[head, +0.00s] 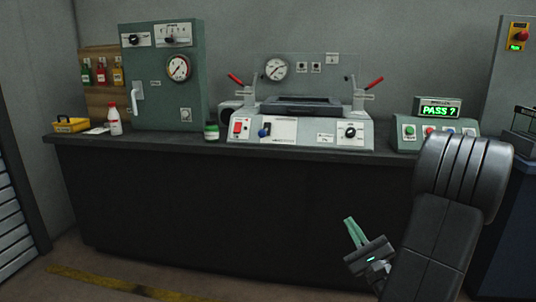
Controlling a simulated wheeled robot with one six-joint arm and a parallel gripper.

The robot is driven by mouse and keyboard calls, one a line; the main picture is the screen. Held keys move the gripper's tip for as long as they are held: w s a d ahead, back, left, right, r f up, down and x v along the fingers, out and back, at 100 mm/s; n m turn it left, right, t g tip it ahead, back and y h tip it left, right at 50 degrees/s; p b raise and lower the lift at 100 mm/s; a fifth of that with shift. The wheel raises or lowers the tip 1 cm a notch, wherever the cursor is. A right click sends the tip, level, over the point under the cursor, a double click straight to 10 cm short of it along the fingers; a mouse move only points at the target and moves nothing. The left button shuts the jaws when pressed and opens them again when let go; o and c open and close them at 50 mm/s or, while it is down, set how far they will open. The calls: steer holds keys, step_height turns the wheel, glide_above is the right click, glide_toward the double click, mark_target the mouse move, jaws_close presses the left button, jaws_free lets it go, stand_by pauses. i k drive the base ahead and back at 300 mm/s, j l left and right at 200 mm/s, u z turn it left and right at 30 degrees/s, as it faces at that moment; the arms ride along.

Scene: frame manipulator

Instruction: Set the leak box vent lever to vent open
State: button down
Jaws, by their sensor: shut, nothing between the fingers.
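The middle console (300,143) stands on the bench and has a small blue-knobbed lever (264,132) beside a white label plate. The green cabinet (160,95) to its left carries a white handle (137,98) and two black controls on white plates along its top. The labels are too small to read, so I cannot tell which of these is the vent lever or its setting. My gripper (350,220), with teal fingers, is shut and empty. It shows low in the view in front of the dark bench front, below and right of the console, apart from everything.
A PASS? display (437,108) sits above a button panel at the bench's right. Red-handled clamps (374,83) flank the console. A green jar (211,131), a white bottle (114,121) and a yellow tray (71,124) stand on the bench (170,143). The floor in front is clear.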

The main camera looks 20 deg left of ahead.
mark_target(262, 133)
steer(key=i+j, duration=0.15)
steer(key=j, duration=0.2)
steer(key=i+j, duration=0.2)
steer(key=i+j+z, duration=0.1)
steer(key=j, duration=0.35)
steer(key=i+j, duration=0.2)
steer(key=j, duration=0.15)
steer(key=i+j, duration=0.2)
steer(key=j, duration=0.15)
